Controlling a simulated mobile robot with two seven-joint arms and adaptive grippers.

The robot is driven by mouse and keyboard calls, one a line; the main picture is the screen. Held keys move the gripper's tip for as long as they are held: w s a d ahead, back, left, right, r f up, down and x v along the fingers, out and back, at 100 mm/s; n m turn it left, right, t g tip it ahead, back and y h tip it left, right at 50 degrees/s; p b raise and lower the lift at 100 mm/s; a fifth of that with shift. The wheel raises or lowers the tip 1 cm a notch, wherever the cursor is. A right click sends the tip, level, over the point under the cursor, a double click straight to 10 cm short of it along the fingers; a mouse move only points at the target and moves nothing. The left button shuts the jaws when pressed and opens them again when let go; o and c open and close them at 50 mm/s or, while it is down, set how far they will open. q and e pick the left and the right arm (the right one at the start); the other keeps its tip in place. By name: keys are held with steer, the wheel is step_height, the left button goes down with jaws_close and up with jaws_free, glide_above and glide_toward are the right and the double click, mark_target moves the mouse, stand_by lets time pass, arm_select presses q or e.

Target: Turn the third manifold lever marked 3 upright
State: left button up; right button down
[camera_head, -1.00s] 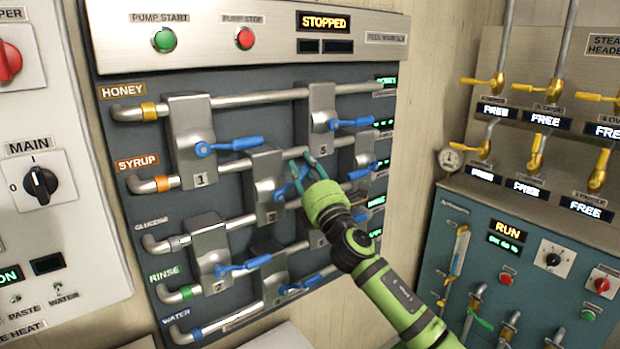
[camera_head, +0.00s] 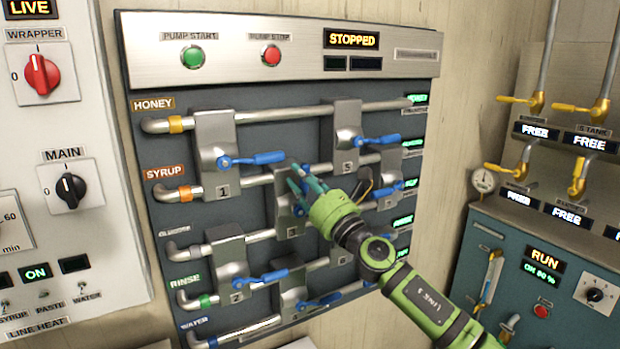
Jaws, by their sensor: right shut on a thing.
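The manifold block marked 3 (camera_head: 287,222) is a grey block in the middle of the dark valve panel. My right gripper (camera_head: 304,178) is in front of its upper part, coming in from the lower right. It is shut on the blue lever of that block (camera_head: 293,188). Fingers and green gripper body cover most of the lever, so its exact angle cannot be told. My left gripper is not in view.
Blue levers on the blocks marked 1 (camera_head: 252,159) and 5 (camera_head: 377,141) point right, close around my gripper. The lever of block 2 (camera_head: 262,278) also points right below. The pump sign (camera_head: 351,39) reads STOPPED.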

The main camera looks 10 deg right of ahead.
steer(key=shift+s+a+r+n, duration=0.1)
steer(key=shift+a+n, duration=0.1)
steer(key=shift+n, duration=0.4)
steer(key=shift+y, duration=0.4)
steer(key=c, duration=0.9)
jaws_free()
steer(key=shift+a+g, duration=0.1)
steer(key=shift+g, duration=0.2)
steer(key=shift+s+d+f, duration=0.3)
steer(key=shift+f, duration=0.05)
steer(key=v, duration=1.1)
steer(key=shift+s+a+r, duration=0.1)
steer(key=shift+s, duration=0.05)
